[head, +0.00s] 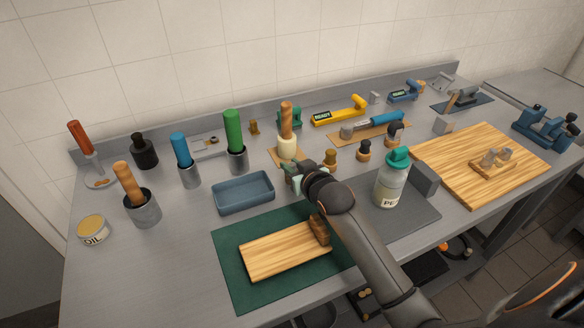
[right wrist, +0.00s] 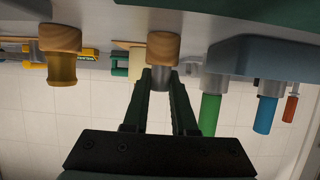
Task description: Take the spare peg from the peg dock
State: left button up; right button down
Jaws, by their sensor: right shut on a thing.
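My right gripper (head: 292,172) is low over the counter between the blue-grey tray and a brass peg in a round wooden base. In the right wrist view, which is upside down, its fingers (right wrist: 160,78) are shut on a short grey metal peg (right wrist: 159,72). That peg meets a round wooden base (right wrist: 163,46), which I take for the peg dock; I cannot tell whether the peg is seated in it. The gripper hides both in the head view. The brass peg on its wooden base (head: 330,157) also shows in the right wrist view (right wrist: 62,68). My left gripper is out of view.
The tray (head: 243,205) is just left of the gripper. A cream pot with a wooden handle (head: 287,146) stands behind it. Dark-topped wooden pieces (head: 363,151) and a teal-capped bottle (head: 390,184) are to the right. A cutting board (head: 265,262) on a green mat (head: 229,279) lies in front.

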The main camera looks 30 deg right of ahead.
aim_at(293, 165)
jog(key=shift+r, duration=0.25)
notch_tip(293, 165, up, 3)
jog(key=shift+s+r, duration=0.1)
jog(key=shift+s, duration=0.05)
jog(key=w+d+r+p+v, duration=0.1)
jog(key=r+p+v, duration=0.2)
jog(key=v, duration=1.3)
jog(key=shift+a, duration=0.2)
jog(key=c, duration=1.3)
grip_release()
grip_shut()
